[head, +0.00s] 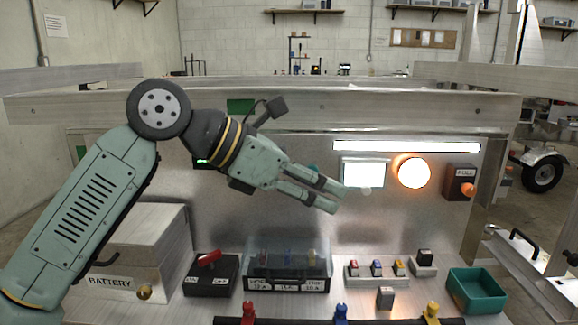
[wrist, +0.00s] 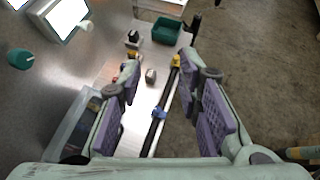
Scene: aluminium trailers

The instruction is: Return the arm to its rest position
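My gripper (head: 338,196) is held in the air in front of the metal panel, left of and slightly below the lit screen (head: 363,173). My arm comes up from the lower left, bends at a high elbow joint and slopes down to the right. In the wrist view my gripper (wrist: 163,70) shows two fingers with purple pads, spread apart with nothing between them. The bench surface and its small parts show below, beyond the fingertips.
A glowing orange lamp (head: 414,172) and a pull knob (head: 468,189) are on the panel. On the bench are a battery box (head: 121,277), a red-handled switch (head: 209,259), a clear-covered fuse box (head: 287,284), several small fuses, a green bin (head: 477,291) and a rail with coloured clamps (head: 341,313).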

